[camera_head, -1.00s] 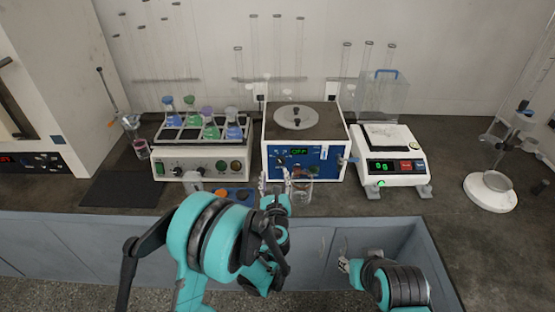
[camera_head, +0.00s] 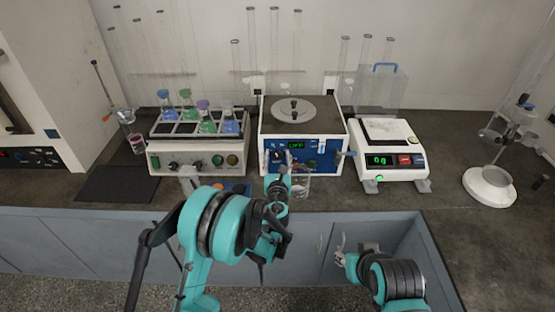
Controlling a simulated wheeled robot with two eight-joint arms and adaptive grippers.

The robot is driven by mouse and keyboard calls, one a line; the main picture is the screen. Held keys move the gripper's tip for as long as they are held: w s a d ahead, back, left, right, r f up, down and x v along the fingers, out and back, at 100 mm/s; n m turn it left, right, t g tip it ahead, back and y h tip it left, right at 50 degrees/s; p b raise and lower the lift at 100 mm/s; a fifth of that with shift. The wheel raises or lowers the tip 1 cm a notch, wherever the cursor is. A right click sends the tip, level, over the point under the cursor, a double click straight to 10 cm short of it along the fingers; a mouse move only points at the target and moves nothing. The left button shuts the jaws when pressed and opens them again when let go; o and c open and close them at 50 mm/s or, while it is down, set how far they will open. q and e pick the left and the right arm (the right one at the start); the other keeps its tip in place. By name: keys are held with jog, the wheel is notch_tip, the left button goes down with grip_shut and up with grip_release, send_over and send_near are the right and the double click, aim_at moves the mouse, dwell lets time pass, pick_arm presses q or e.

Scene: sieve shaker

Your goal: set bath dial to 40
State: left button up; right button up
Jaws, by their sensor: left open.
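The bath (camera_head: 338,130) is a white box with a blue front panel and a round grey lid with a black knob on top. Its green display (camera_head: 297,146) is lit, but I cannot read it surely. The dial (camera_head: 277,156) is a dark knob at the panel's left, partly hidden by my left gripper (camera_head: 276,168). That gripper is open, its fingertips right in front of the dial; I cannot tell whether they touch it. My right gripper (camera_head: 340,240) is low over the open drawer, away from the bath; its jaws are too small to judge.
A glass beaker (camera_head: 300,187) stands close in front of the bath, beside my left gripper. A rack device with coloured flasks (camera_head: 203,160) stands left, and a balance (camera_head: 392,160) stands right. An open drawer (camera_head: 425,255) is below. A white-based stand (camera_head: 490,187) is far right.

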pick_arm(q)
jog(key=c, duration=1.2)
jog(key=shift+o, duration=0.2)
jog(key=shift+n, duration=0.3)
jog(key=n+b, duration=0.2)
jog(key=n, duration=0.2)
jog(key=shift+n+b, duration=0.6)
jog(key=shift+n, duration=2.1)
